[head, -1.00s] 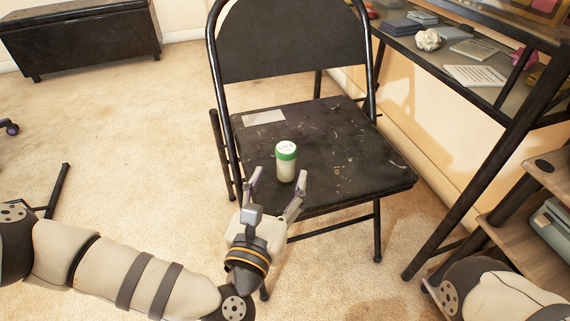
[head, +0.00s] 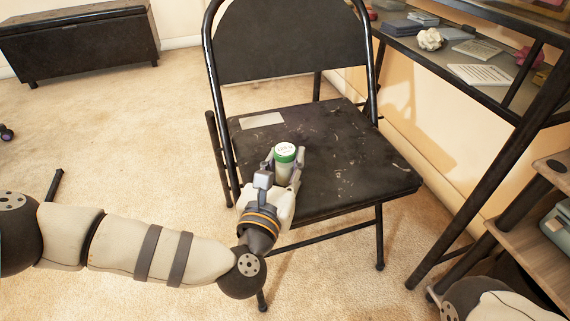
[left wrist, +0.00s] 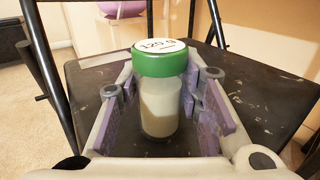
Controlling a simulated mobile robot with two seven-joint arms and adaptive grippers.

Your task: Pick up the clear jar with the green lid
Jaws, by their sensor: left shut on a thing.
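The clear jar with the green lid (head: 285,153) stands upright on the seat of the black folding chair (head: 345,165). Its lid top is white with print, and pale contents show through its side in the left wrist view (left wrist: 160,105). My left gripper (head: 284,165) is shut on the jar, with one finger on each side of it. In the left wrist view its purple-lined fingers (left wrist: 163,112) flank the jar. My right gripper is not in view; only part of my right arm shows at the lower right.
A pale paper label (head: 262,121) lies on the seat's back left. A dark desk (head: 490,80) with papers and a crumpled ball stands at the right, beside wooden shelves (head: 510,225). A black bench (head: 80,40) is at the back left.

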